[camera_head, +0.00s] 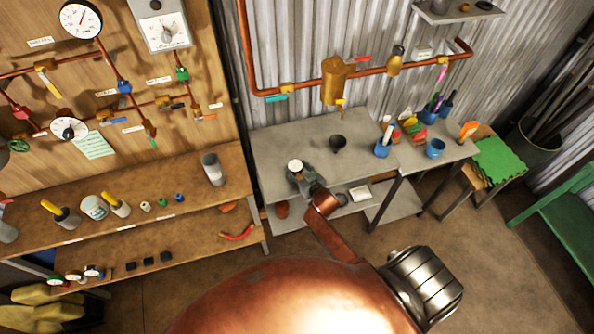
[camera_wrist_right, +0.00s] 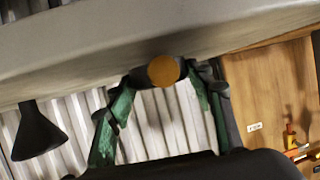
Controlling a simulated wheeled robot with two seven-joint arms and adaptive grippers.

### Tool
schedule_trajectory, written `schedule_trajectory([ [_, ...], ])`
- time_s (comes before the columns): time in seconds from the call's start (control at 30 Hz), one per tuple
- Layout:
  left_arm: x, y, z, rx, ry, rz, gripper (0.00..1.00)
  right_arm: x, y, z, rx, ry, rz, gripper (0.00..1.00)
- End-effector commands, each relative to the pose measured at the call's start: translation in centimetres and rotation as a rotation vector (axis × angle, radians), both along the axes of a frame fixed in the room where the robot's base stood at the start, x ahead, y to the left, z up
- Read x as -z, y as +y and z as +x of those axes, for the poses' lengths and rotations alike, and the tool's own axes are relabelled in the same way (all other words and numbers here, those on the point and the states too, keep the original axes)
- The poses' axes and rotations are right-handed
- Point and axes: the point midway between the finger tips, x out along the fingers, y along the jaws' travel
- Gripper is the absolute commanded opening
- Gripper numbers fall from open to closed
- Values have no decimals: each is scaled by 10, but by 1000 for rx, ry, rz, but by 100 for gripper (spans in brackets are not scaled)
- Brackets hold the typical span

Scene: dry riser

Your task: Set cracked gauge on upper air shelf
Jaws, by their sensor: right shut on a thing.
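A small gauge with a white round face (camera_head: 295,165) is at the tip of my right gripper (camera_head: 301,179), over the left front of a grey bench top (camera_head: 270,150). My right gripper is shut on it. In the right wrist view, which looks upside down, the green-and-dark fingers (camera_wrist_right: 163,95) close around a dark body with a brown disc (camera_wrist_right: 163,71). A crack cannot be made out. I cannot tell whether the gauge touches the bench. A lower grey shelf (camera_head: 270,220) is below. A small grey wall shelf (camera_head: 440,17) is at the upper right. My left gripper is not in view.
A black funnel (camera_head: 338,143) stands right of the gauge; it also shows in the wrist view (camera_wrist_right: 38,135). Blue cups (camera_head: 383,148) stand further right. A copper pipe with a brass filter (camera_head: 336,82) is behind. The wooden bench (camera_head: 150,190) at left holds several parts.

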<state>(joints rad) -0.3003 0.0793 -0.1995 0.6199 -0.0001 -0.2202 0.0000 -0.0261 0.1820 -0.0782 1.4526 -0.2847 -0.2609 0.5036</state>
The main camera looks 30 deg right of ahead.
Motion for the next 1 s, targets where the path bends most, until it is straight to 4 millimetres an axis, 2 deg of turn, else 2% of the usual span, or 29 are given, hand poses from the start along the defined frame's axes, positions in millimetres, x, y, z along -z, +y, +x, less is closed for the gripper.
schedule_trajectory([
  [0.23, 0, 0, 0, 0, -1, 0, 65, -11, 0, 1, 0, -3, -1, 18],
  [0.37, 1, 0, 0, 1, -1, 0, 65, -31, -1, 1, -2, -7, -3, 18],
  [0.67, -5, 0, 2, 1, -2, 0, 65, -95, -5, -53, -2, -3, -2, 18],
  [0.8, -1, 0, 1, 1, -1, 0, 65, -107, -8, -89, 1, 0, -1, 18],
  [1.0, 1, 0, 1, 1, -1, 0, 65, -122, -10, -123, 0, 0, 0, 18],
])
